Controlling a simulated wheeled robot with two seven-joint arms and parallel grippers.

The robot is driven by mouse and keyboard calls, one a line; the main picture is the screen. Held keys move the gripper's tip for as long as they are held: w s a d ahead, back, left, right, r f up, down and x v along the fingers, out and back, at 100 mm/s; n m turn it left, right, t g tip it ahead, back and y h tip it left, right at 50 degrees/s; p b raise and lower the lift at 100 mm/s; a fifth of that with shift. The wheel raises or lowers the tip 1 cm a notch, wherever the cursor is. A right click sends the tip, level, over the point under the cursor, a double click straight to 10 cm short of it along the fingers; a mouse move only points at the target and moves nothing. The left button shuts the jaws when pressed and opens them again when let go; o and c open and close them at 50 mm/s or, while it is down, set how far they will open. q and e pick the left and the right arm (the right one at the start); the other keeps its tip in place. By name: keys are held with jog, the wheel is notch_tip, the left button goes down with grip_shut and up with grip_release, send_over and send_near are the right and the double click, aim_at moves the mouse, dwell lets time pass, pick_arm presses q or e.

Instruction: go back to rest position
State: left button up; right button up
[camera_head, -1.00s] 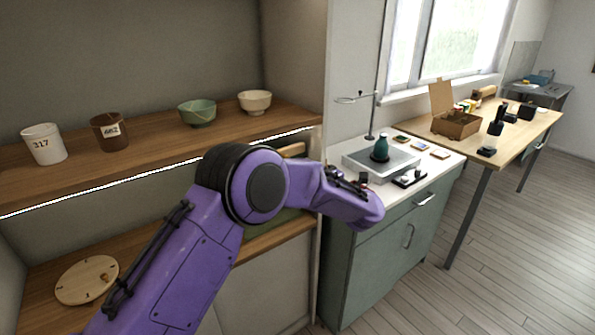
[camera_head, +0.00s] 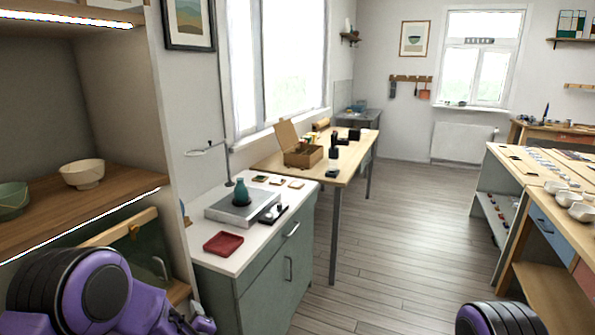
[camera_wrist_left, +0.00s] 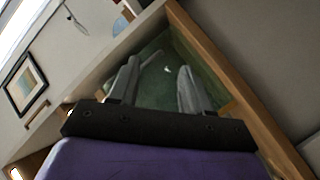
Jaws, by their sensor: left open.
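My left gripper (camera_wrist_left: 155,88) shows in the left wrist view, with its two grey fingers spread apart and nothing between them. Beyond the fingers is a dark green surface (camera_wrist_left: 160,65) inside a wooden edge. In the head view my left arm, purple and black, fills the lower left corner in front of the shelf unit. Its gripper end is low and mostly cut off or hidden there. My right gripper is out of view; only a purple and black part of my right arm shows at the bottom right.
A wooden shelf (camera_head: 128,193) with a cream bowl (camera_head: 82,174) and a green bowl (camera_head: 12,200) is at the left. A workbench (camera_head: 330,171) stands behind. Open floor (camera_head: 420,230) lies in the middle.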

pick_arm(q)
jog(key=s+f+m+g+h, duration=0.3)
jog(key=s+f+m, duration=0.2)
jog(key=s+f, duration=0.65)
jog(key=s+a+f+m+g, duration=0.1)
jog(key=s+f+g, duration=0.2)
jog(key=s, duration=1)
jog(key=s+f+m+g+h, duration=0.1)
jog(key=s+f+m+g, duration=0.1)
jog(key=s, duration=1.1)
notch_tip(320, 180, down, 3)
jog(key=shift+s+a+r+g+h, duration=0.15)
jog(key=shift+a+g+h, duration=0.2)
jog(key=shift+g, duration=0.45)
